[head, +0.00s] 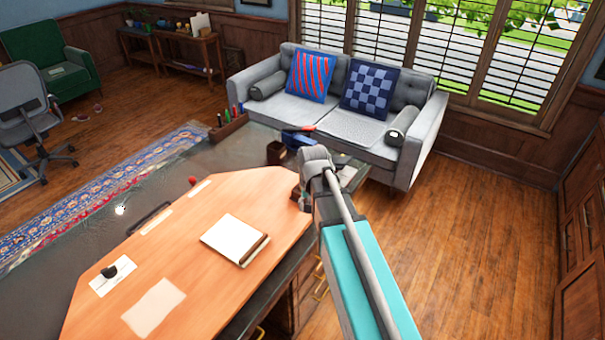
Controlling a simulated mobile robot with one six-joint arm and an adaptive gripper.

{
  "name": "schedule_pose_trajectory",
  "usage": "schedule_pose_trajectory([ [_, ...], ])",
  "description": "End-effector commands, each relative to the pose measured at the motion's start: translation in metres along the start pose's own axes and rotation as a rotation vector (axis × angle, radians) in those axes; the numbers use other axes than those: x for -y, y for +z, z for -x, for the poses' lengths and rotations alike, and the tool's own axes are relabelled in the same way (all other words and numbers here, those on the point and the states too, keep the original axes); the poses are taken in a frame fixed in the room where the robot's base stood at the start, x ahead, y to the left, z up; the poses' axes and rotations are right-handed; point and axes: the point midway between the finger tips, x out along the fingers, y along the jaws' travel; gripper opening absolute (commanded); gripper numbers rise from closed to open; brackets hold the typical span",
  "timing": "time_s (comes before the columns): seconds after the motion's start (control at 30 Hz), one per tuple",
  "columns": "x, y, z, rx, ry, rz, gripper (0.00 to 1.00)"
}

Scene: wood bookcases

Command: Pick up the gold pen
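I cannot make out a gold pen for certain. A white notepad with a brown edge (234,238) lies on the orange-brown desk top (190,250); whether the brown strip on its right side is a pen or part of the pad is too small to tell. My arm reaches in from the lower right to the desk's far right end. My gripper (301,197) seems to be at the arm's far end, low near the desk edge, right of the notepad. It is small and mostly hidden, so its fingers cannot be read.
A box with colored bottles (228,125), a dark cup (275,152) and a blue object (297,140) stand at the desk's far end. Papers and a black item (109,271) lie at left. A grey sofa (340,110) stands behind. Wooden floor (470,240) is clear at right.

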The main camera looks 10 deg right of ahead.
Motion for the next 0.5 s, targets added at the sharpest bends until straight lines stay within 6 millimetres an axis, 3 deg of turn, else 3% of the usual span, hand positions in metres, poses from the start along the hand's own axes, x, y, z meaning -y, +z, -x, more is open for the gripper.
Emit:
schedule_pose_trajectory([
  [0.03,0.004,-0.017,0.019,0.0,0.0,-0.031,0.67],
  [0.5,0.029,-0.116,0.102,-0.001,-0.002,-0.337,0.67],
])
